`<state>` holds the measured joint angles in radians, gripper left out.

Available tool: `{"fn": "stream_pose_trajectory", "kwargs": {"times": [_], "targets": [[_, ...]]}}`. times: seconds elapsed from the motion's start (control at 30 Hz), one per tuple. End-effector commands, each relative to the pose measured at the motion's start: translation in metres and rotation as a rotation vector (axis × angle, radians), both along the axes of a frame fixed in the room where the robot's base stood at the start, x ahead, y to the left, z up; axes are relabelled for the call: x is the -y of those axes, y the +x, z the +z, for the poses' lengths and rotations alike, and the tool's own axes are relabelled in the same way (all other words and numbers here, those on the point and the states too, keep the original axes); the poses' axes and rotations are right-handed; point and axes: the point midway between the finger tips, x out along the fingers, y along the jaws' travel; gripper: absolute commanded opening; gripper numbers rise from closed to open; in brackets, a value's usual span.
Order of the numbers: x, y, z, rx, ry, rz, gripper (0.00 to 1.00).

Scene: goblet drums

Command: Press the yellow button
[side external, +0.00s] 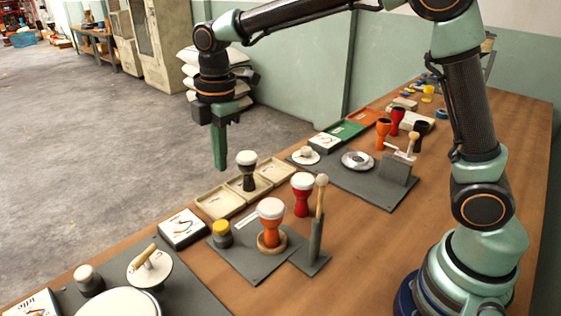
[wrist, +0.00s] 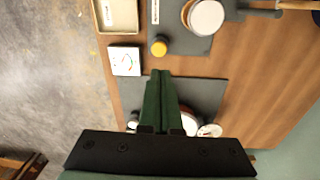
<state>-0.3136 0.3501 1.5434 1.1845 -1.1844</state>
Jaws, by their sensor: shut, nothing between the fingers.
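The yellow button (side external: 222,227) is a yellow cap on a short dark cylinder, on a grey board (side external: 248,262) beside an orange goblet drum (side external: 270,222). In the wrist view the yellow button (wrist: 158,47) lies just beyond the fingertips, apart from them in the picture. My gripper (side external: 221,167) is shut and empty, pointing down in the air well above the table. In the wrist view its green fingers (wrist: 161,76) are together. The button is unobstructed in both views.
A mallet on a post (side external: 318,212) and a red drum (side external: 302,194) stand right of the orange drum. A dark drum (side external: 247,170) stands at cream trays (side external: 222,202). A dial box (side external: 183,229) lies left of the button. A nearer board (side external: 190,288) holds a white-capped button (side external: 89,280).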

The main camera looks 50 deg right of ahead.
Motion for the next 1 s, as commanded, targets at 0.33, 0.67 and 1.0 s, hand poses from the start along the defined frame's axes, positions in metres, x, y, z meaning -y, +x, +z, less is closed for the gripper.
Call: {"fn": "stream_pose_trajectory", "kwargs": {"times": [0.33, 0.67, 1.0], "targets": [[-0.009, 0.005, -0.009, -0.02, -0.01, 0.076, 0.0], [-0.009, 0.005, -0.016, -0.021, -0.01, 0.074, 0.0], [-0.01, 0.006, -0.076, -0.023, -0.011, 0.073, 0.0]]}}
